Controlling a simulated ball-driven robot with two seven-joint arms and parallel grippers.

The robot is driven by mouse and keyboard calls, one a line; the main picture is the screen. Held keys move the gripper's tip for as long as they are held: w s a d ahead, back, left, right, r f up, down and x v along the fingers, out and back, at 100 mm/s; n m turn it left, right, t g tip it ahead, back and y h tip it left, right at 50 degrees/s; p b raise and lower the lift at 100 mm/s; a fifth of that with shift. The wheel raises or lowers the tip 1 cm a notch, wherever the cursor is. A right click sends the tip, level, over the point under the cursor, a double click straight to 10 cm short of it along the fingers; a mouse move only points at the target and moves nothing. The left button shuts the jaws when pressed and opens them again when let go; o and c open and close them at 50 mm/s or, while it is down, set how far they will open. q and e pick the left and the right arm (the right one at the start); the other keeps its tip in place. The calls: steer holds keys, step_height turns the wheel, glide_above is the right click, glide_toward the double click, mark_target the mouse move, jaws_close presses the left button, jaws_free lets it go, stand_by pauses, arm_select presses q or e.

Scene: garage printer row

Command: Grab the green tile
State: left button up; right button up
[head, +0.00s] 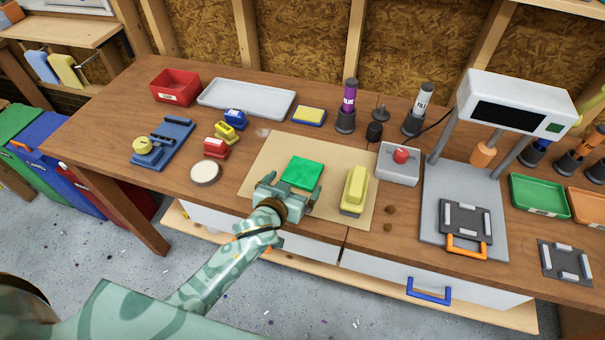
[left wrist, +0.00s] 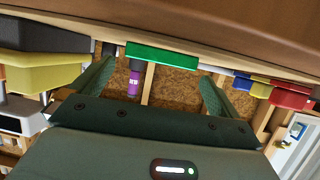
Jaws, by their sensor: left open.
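The green tile (head: 302,172) is a flat, bright green square lying on the beige mat (head: 268,153) on the wooden bench. My left gripper (head: 287,190) is at the near side of the tile, with its fingers spread and nothing held. In the left wrist view the green tile (left wrist: 175,55) shows edge-on, ahead of and between the two spread fingers of the left gripper (left wrist: 158,78). I cannot tell whether a finger touches the tile. My right gripper is not in view.
A grey box with a red button (head: 400,157) and a printer (head: 515,102) are further right. A white round lid (head: 206,172) and small red clamp (head: 215,147) are left. The mat's back strip is clear.

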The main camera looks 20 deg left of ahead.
mark_target(299, 178)
arm_select(q)
steer(key=x, duration=0.4)
steer(key=shift+s+f+b, duration=0.1)
steer(key=shift+b, duration=0.25)
steer(key=shift+s, duration=0.1)
steer(key=c, duration=0.9)
steer(key=shift+c, duration=0.2)
